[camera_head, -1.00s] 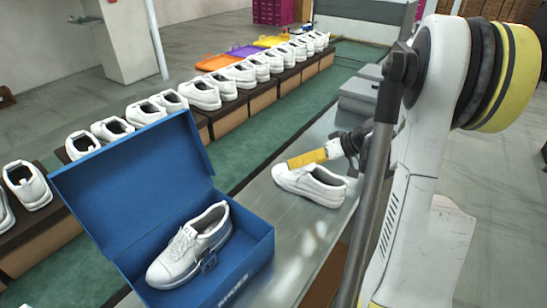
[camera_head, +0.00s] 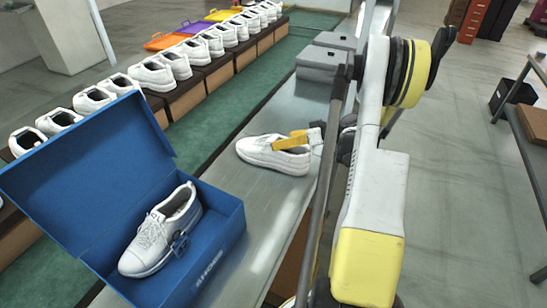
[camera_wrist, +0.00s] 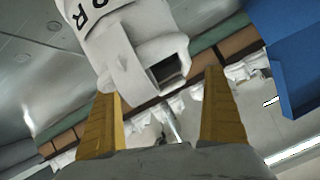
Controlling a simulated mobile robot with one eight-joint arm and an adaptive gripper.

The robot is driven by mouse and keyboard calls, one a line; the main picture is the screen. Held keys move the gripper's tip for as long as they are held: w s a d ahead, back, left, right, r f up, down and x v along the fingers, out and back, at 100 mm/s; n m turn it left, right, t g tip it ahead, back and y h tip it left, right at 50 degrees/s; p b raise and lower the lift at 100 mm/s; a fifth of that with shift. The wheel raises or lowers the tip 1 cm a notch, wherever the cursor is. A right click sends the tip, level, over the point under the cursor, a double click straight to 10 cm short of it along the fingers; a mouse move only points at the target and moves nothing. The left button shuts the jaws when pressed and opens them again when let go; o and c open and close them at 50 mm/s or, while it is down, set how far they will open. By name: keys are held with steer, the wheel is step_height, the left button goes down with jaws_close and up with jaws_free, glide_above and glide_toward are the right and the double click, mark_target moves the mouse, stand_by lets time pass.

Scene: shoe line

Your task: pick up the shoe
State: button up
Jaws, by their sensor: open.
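A white shoe (camera_head: 262,152) lies sole down on the grey bench, its toe to the left. My gripper (camera_head: 293,141) is at the shoe's opening and heel, with yellow fingers overlapping its top edge; I cannot tell whether they touch it. In the wrist view my gripper (camera_wrist: 160,88) has its two yellow fingers wide apart. Part of the heel side is hidden behind my fingers and arm. Another white shoe (camera_head: 152,240) sits in an open blue box (camera_head: 222,238) with its lid (camera_head: 85,175) raised.
Several white shoes (camera_head: 152,74) stand in a row on brown boxes along the green strip (camera_head: 215,125). Grey boxes (camera_head: 322,65) stand at the bench's far end. A shelf (camera_head: 535,125) is at the right. The bench (camera_head: 235,185) between shoe and blue box is clear.

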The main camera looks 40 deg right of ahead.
steer(key=b+x, duration=0.1)
steer(key=x, duration=0.3)
steer(key=shift+w+b, duration=0.1)
steer(key=shift+b, duration=0.25)
steer(key=c, duration=1.4)
steer(key=shift+r, duration=0.15)
